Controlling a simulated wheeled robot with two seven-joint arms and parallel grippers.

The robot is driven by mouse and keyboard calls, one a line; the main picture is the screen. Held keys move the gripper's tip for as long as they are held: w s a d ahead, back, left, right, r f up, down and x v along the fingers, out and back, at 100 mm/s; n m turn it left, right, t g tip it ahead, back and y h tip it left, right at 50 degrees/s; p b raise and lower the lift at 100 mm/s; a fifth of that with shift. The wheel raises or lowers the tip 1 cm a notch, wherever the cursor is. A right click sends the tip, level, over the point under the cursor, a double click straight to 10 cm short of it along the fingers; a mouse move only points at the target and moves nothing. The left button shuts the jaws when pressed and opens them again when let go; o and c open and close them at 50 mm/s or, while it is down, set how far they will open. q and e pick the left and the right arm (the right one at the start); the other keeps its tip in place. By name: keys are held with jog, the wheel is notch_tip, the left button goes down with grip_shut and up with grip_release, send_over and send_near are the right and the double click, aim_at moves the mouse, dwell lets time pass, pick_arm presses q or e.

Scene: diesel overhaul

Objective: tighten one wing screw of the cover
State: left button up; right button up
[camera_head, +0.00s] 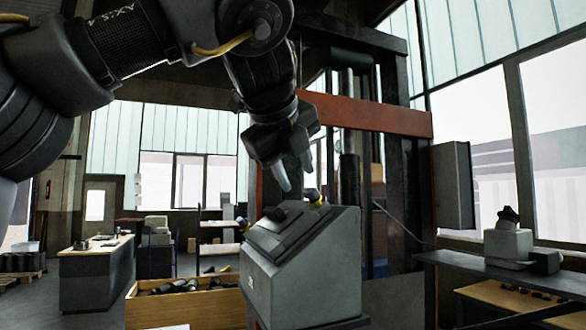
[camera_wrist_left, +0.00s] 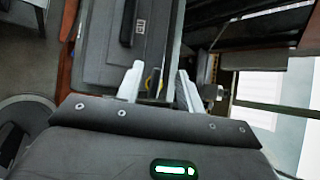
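The grey machine housing (camera_head: 310,270) stands in front of me with a sloped top. The dark cover (camera_head: 275,232) lies on that slope; its panel with a dark handle also shows in the left wrist view (camera_wrist_left: 103,45). Another dark knob (camera_head: 242,223) is at the left edge. My left gripper (camera_head: 296,178) is open just above the upper right screw, pointing down. My right gripper is out of view.
A wooden crate (camera_head: 165,312) with dark parts stands left of the housing. A red-orange beam (camera_head: 370,115) and dark columns rise behind it. A workbench (camera_head: 95,275) is at the far left, and a dark table (camera_head: 470,268) at the right.

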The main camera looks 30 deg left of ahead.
aim_at(309, 188)
pick_arm(q)
jog(key=shift+w+d+f+b, duration=0.25)
jog(key=shift+w+f, duration=0.05)
jog(key=shift+f, duration=0.2)
jog(key=shift+w+d+f+b, duration=0.25)
jog(key=shift+d+f+b, duration=0.05)
jog(key=shift+f, duration=0.25)
jog(key=shift+w+d+f+b, duration=0.25)
jog(key=shift+w+f, duration=0.05)
jog(key=shift+f, duration=0.2)
grip_shut()
jog(key=m+b, duration=0.1)
jog(key=m+t+h+b, duration=0.1)
jog(key=shift+a+f+m+b, duration=0.1)
jog(key=shift+f+m+b, duration=0.2)
jog(key=shift+f+b, duration=0.1)
jog(key=shift+r+m+t+h, duration=0.2)
jog(key=shift+m+t+h, duration=0.2)
jog(key=shift+m+h, duration=0.15)
jog(key=shift+r+m, duration=0.2)
jog(key=shift+m, duration=0.25)
jog(key=shift+r, duration=0.1)
